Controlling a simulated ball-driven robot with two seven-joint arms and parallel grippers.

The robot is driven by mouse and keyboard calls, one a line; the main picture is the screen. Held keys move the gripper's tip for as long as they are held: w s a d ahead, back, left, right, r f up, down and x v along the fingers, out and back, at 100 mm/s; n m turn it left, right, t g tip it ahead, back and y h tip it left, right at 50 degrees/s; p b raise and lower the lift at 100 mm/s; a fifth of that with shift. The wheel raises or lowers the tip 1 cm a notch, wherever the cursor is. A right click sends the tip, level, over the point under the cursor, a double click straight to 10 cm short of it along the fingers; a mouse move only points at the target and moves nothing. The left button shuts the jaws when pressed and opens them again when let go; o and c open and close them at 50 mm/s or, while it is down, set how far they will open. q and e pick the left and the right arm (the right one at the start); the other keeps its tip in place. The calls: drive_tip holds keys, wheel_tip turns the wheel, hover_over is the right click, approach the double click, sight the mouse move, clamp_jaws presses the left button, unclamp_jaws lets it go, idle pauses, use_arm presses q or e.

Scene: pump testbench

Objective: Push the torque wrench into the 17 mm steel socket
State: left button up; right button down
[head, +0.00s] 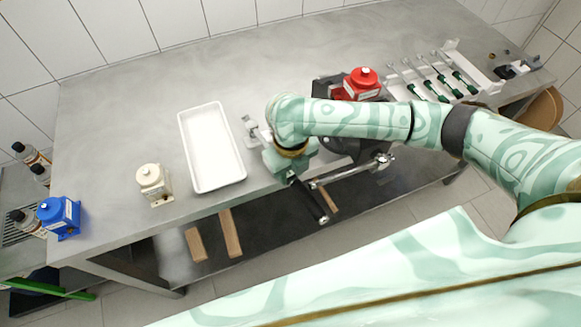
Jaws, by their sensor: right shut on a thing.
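My right gripper (313,190) is shut on the torque wrench (345,173) near the front edge of the bench. The wrench's bright metal shaft points right and a little up in the head view. Its round head (383,160) is at the far right end, in front of the dark pump fixture (370,148). I cannot pick out the 17 mm steel socket, so I cannot tell whether the wrench head touches it. My right forearm hides part of the fixture. My left gripper is not in view.
A white tray (184,130) lies left of my right gripper. A cream pump unit (153,184), a blue one (58,216) and a red one (362,82) stand around. Several green-handled tools (440,75) lie in a rack at the back right. The bench's back middle is clear.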

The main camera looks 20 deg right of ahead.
idle(0.6)
drive_tip(key=shift+p, duration=0.45)
drive_tip(key=shift+s+f+b, duration=0.1)
drive_tip(key=shift+f+b, duration=0.3)
drive_tip(key=shift+f, duration=0.6)
idle(0.5)
drive_tip(key=shift+p, duration=0.45)
drive_tip(key=shift+f, duration=0.25)
idle(0.9)
drive_tip(key=shift+r, duration=0.1)
idle(0.6)
